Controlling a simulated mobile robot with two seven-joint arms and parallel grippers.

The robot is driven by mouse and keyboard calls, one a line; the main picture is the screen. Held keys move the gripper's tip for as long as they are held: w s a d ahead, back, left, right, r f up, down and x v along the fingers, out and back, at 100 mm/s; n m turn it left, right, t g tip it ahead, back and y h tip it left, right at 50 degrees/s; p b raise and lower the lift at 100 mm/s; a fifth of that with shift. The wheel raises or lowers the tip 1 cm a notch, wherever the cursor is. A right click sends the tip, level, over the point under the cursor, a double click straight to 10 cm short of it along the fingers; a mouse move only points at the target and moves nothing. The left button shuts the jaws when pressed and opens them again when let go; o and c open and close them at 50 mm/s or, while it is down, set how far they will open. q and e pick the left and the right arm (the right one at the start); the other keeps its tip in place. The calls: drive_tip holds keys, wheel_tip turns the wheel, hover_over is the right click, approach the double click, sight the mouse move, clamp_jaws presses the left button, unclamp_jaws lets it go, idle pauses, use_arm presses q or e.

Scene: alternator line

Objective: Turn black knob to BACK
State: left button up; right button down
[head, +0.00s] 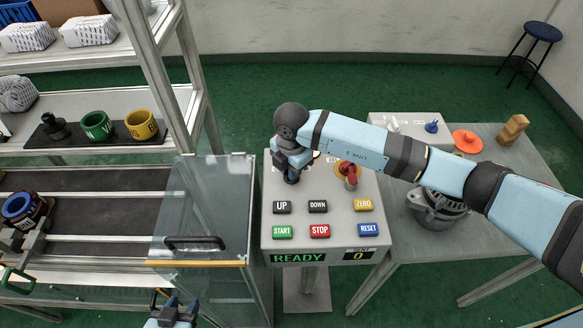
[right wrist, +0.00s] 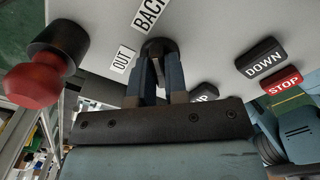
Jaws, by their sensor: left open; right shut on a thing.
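The black knob (right wrist: 158,47) is on the grey control panel (head: 271,215). In the head view only a dark bit of the knob (head: 291,178) shows under my right gripper (head: 291,171). In the right wrist view my right gripper (right wrist: 159,76) is shut on the knob, with a finger on each side. The label BACK (right wrist: 150,13) and the label OUT (right wrist: 123,60) are beside the knob. The knob's pointer is hidden, so I cannot tell which label it faces. My left gripper (head: 173,308) is open and empty at the bottom of the head view.
Buttons such as UP (head: 282,207), DOWN (head: 318,206) and STOP (head: 320,231) lie in front of the knob. A red control (head: 351,176) stands to its right, under my right arm. A clear guard door (head: 205,205) is left of the panel. The display (head: 299,258) reads READY.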

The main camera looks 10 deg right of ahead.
drive_tip(key=c, duration=1.1)
unclamp_jaws()
drive_tip(key=shift+c, duration=0.2)
wheel_tip(320, 180, up, 14)
drive_tip(key=b, duration=0.1)
drive_tip(key=shift+f, duration=0.1)
